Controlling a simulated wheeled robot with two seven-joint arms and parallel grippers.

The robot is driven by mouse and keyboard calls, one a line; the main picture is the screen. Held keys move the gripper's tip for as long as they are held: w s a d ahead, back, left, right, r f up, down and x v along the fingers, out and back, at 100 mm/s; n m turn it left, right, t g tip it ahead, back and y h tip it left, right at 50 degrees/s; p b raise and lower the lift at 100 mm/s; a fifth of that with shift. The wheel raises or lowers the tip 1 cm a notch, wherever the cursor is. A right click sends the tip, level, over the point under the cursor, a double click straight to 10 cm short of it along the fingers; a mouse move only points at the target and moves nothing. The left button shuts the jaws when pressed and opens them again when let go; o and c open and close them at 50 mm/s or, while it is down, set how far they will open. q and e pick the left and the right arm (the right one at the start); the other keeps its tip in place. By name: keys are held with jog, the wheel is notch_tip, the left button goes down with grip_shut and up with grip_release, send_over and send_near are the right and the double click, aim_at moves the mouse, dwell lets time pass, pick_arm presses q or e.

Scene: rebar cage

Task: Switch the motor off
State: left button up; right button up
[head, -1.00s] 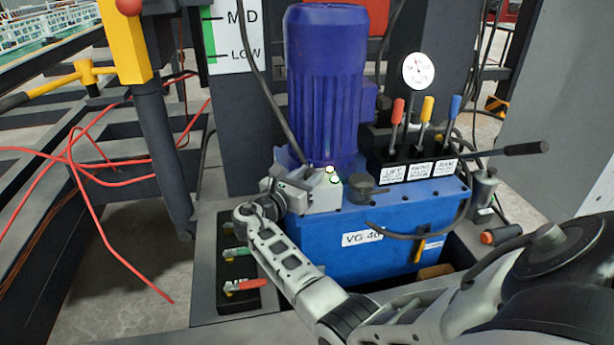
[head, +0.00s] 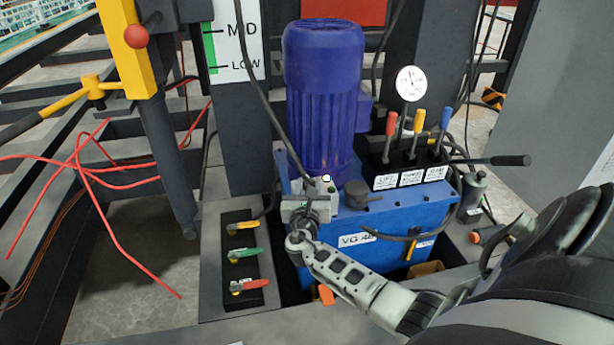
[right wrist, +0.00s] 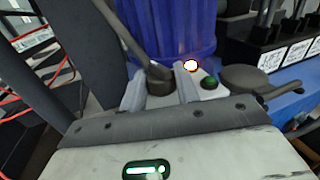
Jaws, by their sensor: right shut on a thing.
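The blue ribbed motor (head: 324,95) stands upright on the blue power unit (head: 385,225). A small light-grey switch box sits at its foot, mostly hidden by my right gripper (head: 308,205). In the right wrist view the box (right wrist: 218,97) carries a lit whitish-amber lamp (right wrist: 191,66) and a dark green button (right wrist: 209,83). My right gripper (right wrist: 160,92) is shut around a dark round piece (right wrist: 160,80) left of the lamp, where a dark cable or rod rises. I cannot tell how that piece is turned. My left gripper is out of view.
Several levers with red, yellow and blue grips (head: 418,122) stand right of the motor, below a gauge (head: 411,82). A valve panel (head: 243,265) with coloured handles lies left of the unit. A black cable (head: 272,110) hangs before the motor. Red hoses (head: 105,200) lie left.

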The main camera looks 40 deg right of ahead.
jog(key=shift+s+d+n+t+y, duration=0.1)
jog(key=shift+s+n+t+y, duration=0.05)
jog(key=shift+n+t+y, duration=0.4)
jog(key=shift+f+n+t+y, duration=0.1)
jog(key=shift+n+t+y, duration=0.25)
jog(key=shift+y, duration=0.2)
jog(key=n+t+y+b, duration=0.1)
jog(key=n+y+b, duration=0.1)
jog(key=y, duration=0.1)
jog(key=shift+s+d+f+t, duration=0.1)
jog(key=shift+f+t, duration=0.05)
jog(key=shift+t, duration=0.25)
jog(key=shift+n+t+y+b, duration=0.4)
jog(key=shift+n+y+b, duration=0.35)
jog(key=shift+y, duration=0.25)
jog(key=shift+d, duration=0.1)
jog(key=shift+n+y, duration=0.25)
jog(key=shift+y, duration=0.05)
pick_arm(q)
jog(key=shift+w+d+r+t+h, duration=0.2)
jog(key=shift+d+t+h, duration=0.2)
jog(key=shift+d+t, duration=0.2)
